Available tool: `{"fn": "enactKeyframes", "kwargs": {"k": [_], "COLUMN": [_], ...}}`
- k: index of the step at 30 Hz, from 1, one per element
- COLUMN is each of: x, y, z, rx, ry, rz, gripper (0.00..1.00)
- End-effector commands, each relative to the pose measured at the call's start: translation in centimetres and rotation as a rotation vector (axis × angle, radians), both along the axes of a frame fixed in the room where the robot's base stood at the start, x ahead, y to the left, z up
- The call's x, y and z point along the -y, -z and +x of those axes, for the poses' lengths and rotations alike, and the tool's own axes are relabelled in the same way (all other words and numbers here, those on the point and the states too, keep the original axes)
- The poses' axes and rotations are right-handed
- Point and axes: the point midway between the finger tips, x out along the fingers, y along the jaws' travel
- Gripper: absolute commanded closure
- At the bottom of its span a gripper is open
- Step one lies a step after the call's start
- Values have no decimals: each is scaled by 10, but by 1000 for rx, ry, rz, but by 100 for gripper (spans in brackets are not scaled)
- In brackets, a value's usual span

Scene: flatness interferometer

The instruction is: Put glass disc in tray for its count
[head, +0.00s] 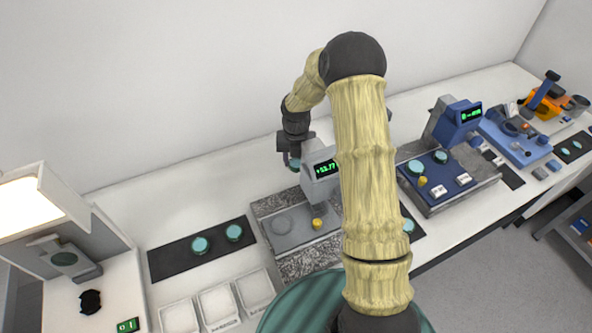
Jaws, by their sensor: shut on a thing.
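My gripper (294,155) is beside the left of the grey instrument head, above the granite-based station. It is shut on a teal glass disc (293,166), which is mostly hidden by the fingers. Three pale square trays, a left one (178,318), a middle one (217,304) and a right one (254,288), stand at the front edge, partly cut off or close to my body; they look empty. The station's green display (327,169) shows digits, seemingly +53.77, too small to be sure. The round seat (283,225) below looks empty.
Two teal discs, (201,245) and (234,232), lie on a dark mat (172,262) left of the station. A yellow knob (317,223) sits on the station. A lamp box (45,205) stands far left, a blue instrument (455,120) right. My arm hides the middle.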

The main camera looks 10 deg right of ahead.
Motion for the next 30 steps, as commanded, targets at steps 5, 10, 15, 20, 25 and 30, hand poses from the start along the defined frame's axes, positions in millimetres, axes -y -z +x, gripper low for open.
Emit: {"fn": "enactKeyframes", "kwargs": {"k": [5, 10, 15, 20, 25, 30], "x": [1, 0, 0, 0, 0, 0], "y": [-50, -91, -117, -124, -124, -124], "z": [1, 1, 1, 0, 0, 0], "rx": [8, 5, 3, 0, -1, -1], "ry": [2, 2, 1, 0, 0, 0], "rz": [1, 1, 0, 0, 0, 0], "gripper": [83, 83, 83, 83, 83, 83]}}
